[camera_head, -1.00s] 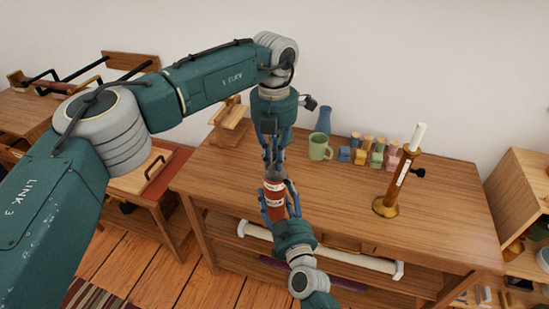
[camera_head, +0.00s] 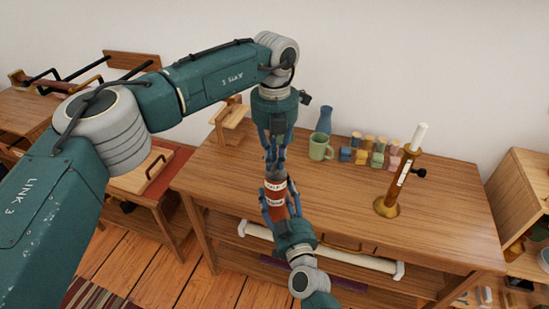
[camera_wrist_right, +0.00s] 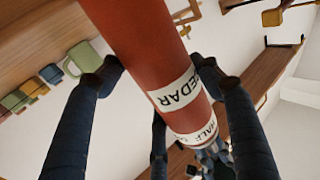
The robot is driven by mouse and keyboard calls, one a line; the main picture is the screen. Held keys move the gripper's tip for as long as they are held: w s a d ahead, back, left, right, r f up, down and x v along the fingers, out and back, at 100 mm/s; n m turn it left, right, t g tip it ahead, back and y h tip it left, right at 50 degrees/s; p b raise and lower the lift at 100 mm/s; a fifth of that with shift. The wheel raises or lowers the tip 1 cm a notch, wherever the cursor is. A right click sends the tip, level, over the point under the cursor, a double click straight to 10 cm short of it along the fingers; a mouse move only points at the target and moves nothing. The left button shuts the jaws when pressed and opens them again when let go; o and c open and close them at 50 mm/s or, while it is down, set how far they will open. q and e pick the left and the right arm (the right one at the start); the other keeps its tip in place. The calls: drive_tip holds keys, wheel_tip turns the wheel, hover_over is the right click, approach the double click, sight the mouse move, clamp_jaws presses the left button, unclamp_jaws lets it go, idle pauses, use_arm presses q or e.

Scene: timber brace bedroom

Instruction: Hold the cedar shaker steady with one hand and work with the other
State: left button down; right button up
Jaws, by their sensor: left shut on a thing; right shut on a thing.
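The cedar shaker (camera_head: 273,205) is a red cylinder with pale label bands and a grey top, held upright in front of the table. In the right wrist view the shaker (camera_wrist_right: 145,50) shows the words CEDAR and HALF. My right gripper (camera_head: 281,206) comes from below and is shut around its red body; its dark fingers flank the body in the wrist view. My left gripper (camera_head: 275,167) points down from above and is shut on the shaker's top end. Its fingers partly hide the top.
The wooden table (camera_head: 345,200) has a green mug (camera_head: 319,148), a blue vase (camera_head: 324,119) and several coloured blocks (camera_head: 363,158) at the back. A brass stand with a white candle-like rod (camera_head: 409,166) stands to the right. The table's middle is clear.

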use_arm(q)
drive_tip(key=shift+w+r, duration=0.1)
use_arm(e)
drive_tip(key=shift+f, duration=0.15)
use_arm(q)
drive_tip(key=c, duration=1.7)
unclamp_jaws()
wheel_tip(320, 180, up, 12)
use_arm(e)
drive_tip(key=o, duration=1.4)
drive_tip(key=shift+c, duration=0.2)
